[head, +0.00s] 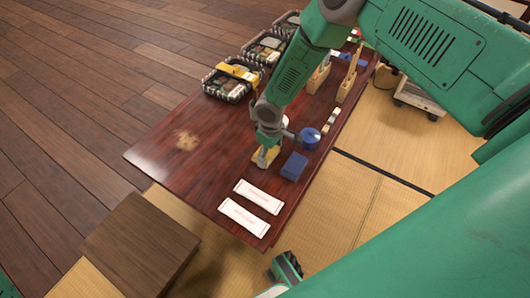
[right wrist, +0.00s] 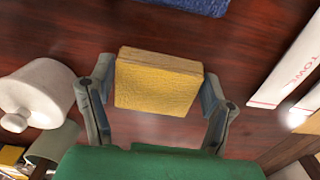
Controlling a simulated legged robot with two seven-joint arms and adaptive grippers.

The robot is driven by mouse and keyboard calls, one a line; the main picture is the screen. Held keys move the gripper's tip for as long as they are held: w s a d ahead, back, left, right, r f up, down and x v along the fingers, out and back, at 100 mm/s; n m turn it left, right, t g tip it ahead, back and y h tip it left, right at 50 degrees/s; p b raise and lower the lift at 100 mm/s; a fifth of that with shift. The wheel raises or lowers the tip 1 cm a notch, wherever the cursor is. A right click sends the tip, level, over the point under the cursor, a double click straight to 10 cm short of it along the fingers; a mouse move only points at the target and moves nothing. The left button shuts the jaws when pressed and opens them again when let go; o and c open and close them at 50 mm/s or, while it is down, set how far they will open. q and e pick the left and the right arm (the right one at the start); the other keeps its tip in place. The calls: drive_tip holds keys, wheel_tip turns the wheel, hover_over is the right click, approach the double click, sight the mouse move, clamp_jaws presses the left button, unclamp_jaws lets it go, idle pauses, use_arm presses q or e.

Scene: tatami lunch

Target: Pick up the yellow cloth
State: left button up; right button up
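The yellow cloth (right wrist: 160,85) is a thick folded block in the right wrist view. It lies between the two fingers of my right gripper (right wrist: 158,88), whose pads meet its left and right sides. In the head view the cloth (head: 262,158) shows low at the dark red table, partly hidden by my right gripper (head: 265,150), which reaches down over it from above. I cannot tell whether it is clear of the table top. My left gripper is not in view.
A blue folded cloth (head: 294,166) lies close by on the right. Two white towel packets (head: 258,196) lie toward the near end of the table (head: 165,150). A white lidded pot (right wrist: 38,93) stands close to the gripper.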

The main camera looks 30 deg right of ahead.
sight(272, 152)
drive_tip(key=shift+s+d+f, duration=0.15)
drive_tip(key=shift+d+f, duration=0.1)
drive_tip(key=shift+d, duration=0.35)
drive_tip(key=shift+r, duration=0.1)
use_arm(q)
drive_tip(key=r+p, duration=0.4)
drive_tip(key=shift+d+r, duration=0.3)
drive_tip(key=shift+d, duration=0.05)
use_arm(e)
drive_tip(key=r, duration=1)
drive_tip(key=shift+a, duration=0.25)
